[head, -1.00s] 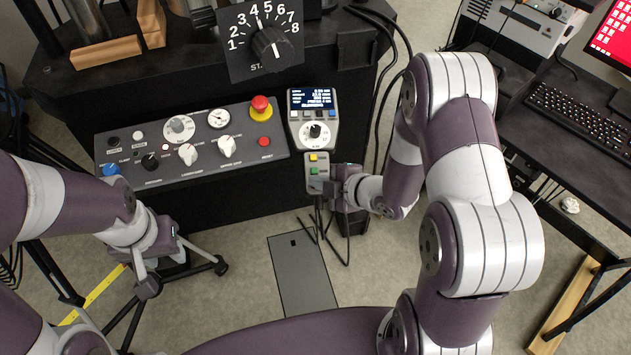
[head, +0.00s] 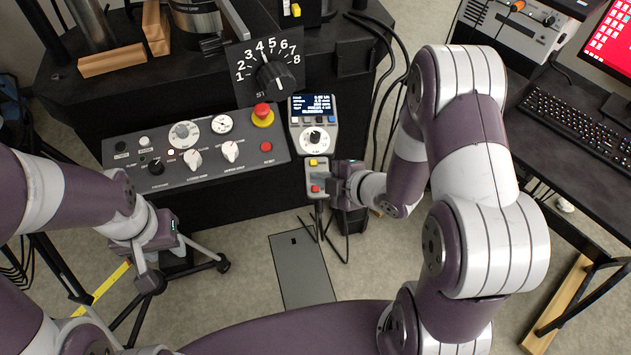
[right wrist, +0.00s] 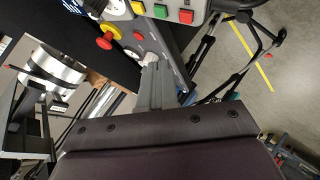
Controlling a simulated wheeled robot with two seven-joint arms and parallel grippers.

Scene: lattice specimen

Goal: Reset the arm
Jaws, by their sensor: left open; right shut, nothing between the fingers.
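The small button box (head: 315,170) hangs below the grey display unit (head: 313,118) in the head view. Its yellow, green and red buttons show along the top of the right wrist view (right wrist: 175,13). My right gripper (head: 333,188) is beside the box's lower right side, its fingers shut and empty. In the right wrist view the closed fingers (right wrist: 155,85) point up toward the box with a visible gap; I cannot tell about contact in the head view. My left gripper (head: 163,265) is open at the lower left, apart from the control panel (head: 215,172).
The panel carries knobs, gauges, a red reset button (head: 266,147) and a red-and-yellow emergency stop (head: 263,115). A numbered dial (head: 272,73) stands above. Black cables (head: 385,110) hang right of the display. A desk with a keyboard (head: 575,130) is at right. Tripod legs stand near my left gripper.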

